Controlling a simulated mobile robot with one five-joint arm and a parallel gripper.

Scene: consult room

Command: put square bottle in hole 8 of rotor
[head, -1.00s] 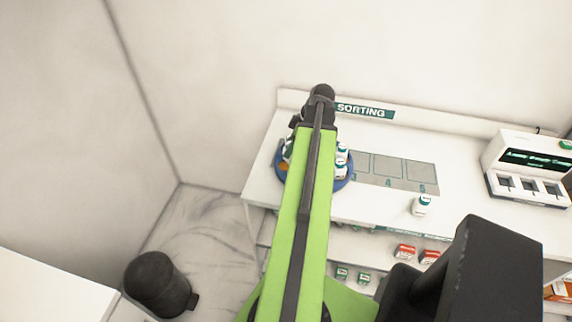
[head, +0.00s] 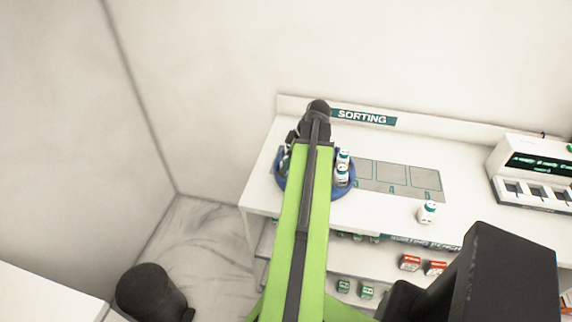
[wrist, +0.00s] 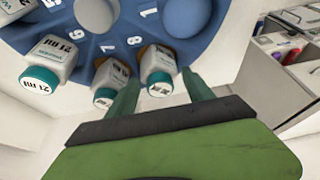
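The blue rotor (head: 351,183) lies on the white bench, partly hidden behind my arm in the head view. The fingers look spread, with a slim gap on the right. A similar bottle (wrist: 110,75) is just left of the left finger. A larger, square-looking white-labelled bottle (wrist: 52,55) is further left.
A white-capped bottle (head: 427,212) stands alone on the bench, right of the rotor, in front of a grey marked mat (head: 385,177). A white device (head: 535,175) is at the right. Red and green boxes (head: 410,262) sit on the shelf below. A wall rises behind.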

